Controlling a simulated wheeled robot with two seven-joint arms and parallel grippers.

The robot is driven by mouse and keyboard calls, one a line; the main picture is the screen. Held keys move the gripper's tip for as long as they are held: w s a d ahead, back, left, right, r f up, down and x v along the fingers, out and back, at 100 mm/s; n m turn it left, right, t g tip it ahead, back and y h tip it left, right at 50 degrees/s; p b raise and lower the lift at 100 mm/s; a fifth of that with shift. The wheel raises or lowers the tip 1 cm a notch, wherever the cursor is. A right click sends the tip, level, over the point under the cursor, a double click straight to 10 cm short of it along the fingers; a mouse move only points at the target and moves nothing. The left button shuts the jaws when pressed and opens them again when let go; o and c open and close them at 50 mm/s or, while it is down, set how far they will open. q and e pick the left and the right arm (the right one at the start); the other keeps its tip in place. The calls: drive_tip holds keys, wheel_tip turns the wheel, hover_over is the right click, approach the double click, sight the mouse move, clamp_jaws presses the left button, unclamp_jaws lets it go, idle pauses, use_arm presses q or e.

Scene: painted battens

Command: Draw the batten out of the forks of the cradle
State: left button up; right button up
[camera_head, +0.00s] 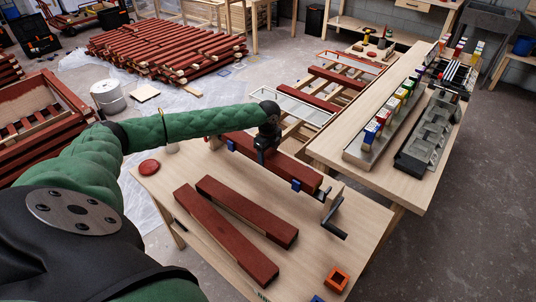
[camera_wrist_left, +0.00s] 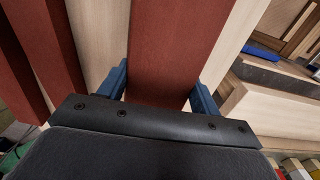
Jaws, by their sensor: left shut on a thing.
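The red batten (camera_head: 298,172) lies lengthwise in the cradle (camera_head: 332,198) on the near wooden table. Blue fork pieces (camera_head: 296,185) show along its near side, one toward each end. My left gripper (camera_head: 262,153) comes down from above on the middle of the batten and is shut on it. In the left wrist view the same batten (camera_wrist_left: 175,50) runs between the two blue fingertips (camera_wrist_left: 160,92). How deep the batten sits in the forks is hard to tell. My right gripper is not in view.
Two more red battens (camera_head: 245,210) lie on the near table (camera_head: 370,225) in front of the cradle. A black crank handle (camera_head: 331,222) sticks out at its right end. A red disc (camera_head: 149,167) and an orange square box (camera_head: 337,279) are also on the table. A bench (camera_head: 350,140) stands behind.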

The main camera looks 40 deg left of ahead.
sight(268, 152)
use_arm(q)
drive_tip(key=shift+r+p, duration=2.2)
drive_tip(key=shift+r, duration=0.75)
drive_tip(key=shift+r+p, duration=1.5)
drive_tip(key=shift+p, duration=0.1)
